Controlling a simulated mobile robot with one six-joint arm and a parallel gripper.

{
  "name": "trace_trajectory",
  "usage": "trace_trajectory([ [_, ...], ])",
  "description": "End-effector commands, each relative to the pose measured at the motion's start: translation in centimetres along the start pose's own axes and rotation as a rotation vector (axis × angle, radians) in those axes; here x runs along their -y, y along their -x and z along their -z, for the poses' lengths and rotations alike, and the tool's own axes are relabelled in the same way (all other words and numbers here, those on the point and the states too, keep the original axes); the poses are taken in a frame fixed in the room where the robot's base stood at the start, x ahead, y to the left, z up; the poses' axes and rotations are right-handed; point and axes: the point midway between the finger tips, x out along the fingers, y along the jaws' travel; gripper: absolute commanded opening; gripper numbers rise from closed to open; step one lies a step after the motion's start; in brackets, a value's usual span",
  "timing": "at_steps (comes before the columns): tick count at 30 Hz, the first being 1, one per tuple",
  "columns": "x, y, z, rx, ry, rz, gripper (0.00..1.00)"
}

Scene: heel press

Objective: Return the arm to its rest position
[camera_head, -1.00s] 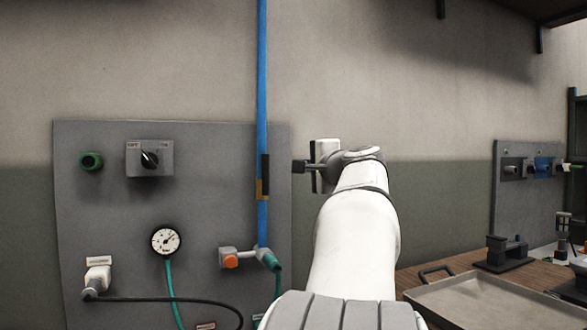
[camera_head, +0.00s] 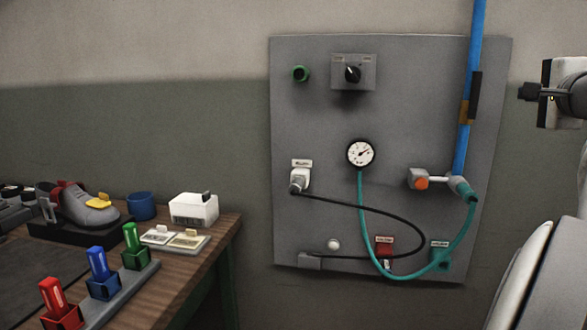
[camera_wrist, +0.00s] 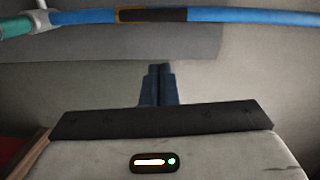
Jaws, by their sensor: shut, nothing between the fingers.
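My gripper (camera_head: 527,92) is at the right edge of the head view, held up in front of the wall, just right of the grey panel (camera_head: 420,90). In the wrist view its two dark fingers (camera_wrist: 162,84) are together, with nothing between them. The blue pipe (camera_wrist: 225,16) with its black and orange bands crosses the top of the wrist view, apart from the fingers. My white arm (camera_head: 545,275) shows at the lower right of the head view, and much of it is outside the picture.
The panel carries a rotary switch (camera_head: 353,73), a gauge (camera_head: 361,153), an orange-ended valve (camera_head: 420,181) and looping hoses. At the left, a wooden workbench (camera_head: 215,232) holds a shoe (camera_head: 85,207), a blue cup (camera_head: 141,206), a white box (camera_head: 194,209) and coloured holders (camera_head: 97,263).

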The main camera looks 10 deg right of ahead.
Motion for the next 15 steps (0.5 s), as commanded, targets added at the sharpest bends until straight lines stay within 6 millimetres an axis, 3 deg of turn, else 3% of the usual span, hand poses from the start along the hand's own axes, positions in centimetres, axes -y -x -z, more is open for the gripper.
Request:
trace_trajectory([
  [2, -0.5, -0.9, -3.5, 0.065, 0.043, -0.069, 0.0],
  [5, -3.0, -1.5, -9.6, 0.184, 0.142, -0.2, 0.0],
  [8, -6.3, -0.7, -16.4, 0.329, 0.278, -0.34, 0.0],
  [12, -11.1, 2.9, -24.5, 0.545, 0.502, -0.511, 0.0],
  [15, -14.3, 6.8, -28.9, 0.704, 0.685, -0.611, 0.0],
])
